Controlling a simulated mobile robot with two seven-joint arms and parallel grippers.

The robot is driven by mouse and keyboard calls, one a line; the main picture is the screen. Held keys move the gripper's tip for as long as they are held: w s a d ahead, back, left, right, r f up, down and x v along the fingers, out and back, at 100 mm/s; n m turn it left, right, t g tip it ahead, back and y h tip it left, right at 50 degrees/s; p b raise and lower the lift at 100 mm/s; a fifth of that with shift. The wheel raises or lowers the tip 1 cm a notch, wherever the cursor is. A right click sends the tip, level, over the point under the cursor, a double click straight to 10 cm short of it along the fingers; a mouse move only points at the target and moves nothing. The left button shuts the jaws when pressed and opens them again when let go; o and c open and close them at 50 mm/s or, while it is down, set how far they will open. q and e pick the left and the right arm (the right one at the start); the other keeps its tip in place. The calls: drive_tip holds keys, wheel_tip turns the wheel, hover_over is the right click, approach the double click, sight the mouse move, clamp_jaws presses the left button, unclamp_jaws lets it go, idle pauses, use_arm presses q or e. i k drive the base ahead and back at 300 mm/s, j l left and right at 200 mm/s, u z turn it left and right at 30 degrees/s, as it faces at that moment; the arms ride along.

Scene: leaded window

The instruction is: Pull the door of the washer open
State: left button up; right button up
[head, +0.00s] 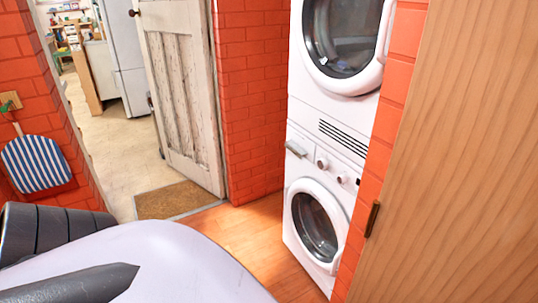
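Two white front-loading machines stand stacked in a recess at right of centre. The lower one, the washer (296,178), has a panel with a drawer handle and knobs above its round door (337,200). The washer door has a white ring and dark glass, and it looks shut. The upper machine (305,95) also has a round door with dark glass, partly cut off by the top edge. Neither gripper shows clearly. Dark cylindrical and pointed parts and a pale rounded surface at the lower left look like my own body.
A brick wall edge (393,80) and a wooden panel (460,150) with a dark handle stand close on the right. Wooden floor (250,235) is clear before the washer. A worn white door (180,90) stands open beside a brown mat (175,199).

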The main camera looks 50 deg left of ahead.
sight(308, 187)
drive_tip(key=u, duration=1.15)
drive_tip(key=j+z, duration=0.1)
drive_tip(key=z, duration=0.3)
drive_tip(key=j+z, duration=0.1)
drive_tip(key=z, duration=0.35)
drive_tip(key=j+z, duration=0.15)
drive_tip(key=z, duration=0.25)
drive_tip(key=j+z, duration=0.85)
drive_tip(key=j, duration=0.2)
drive_tip(key=k+j+z, duration=0.25)
drive_tip(key=j+z, duration=0.1)
drive_tip(key=j, duration=0.3)
drive_tip(key=k+j, duration=0.15)
drive_tip(key=j, duration=0.3)
drive_tip(key=k+j, duration=0.15)
drive_tip(key=j, duration=0.2)
drive_tip(key=k+j+z, duration=0.1)
drive_tip(key=j, duration=0.25)
drive_tip(key=i+j, duration=0.1)
drive_tip(key=j, duration=0.2)
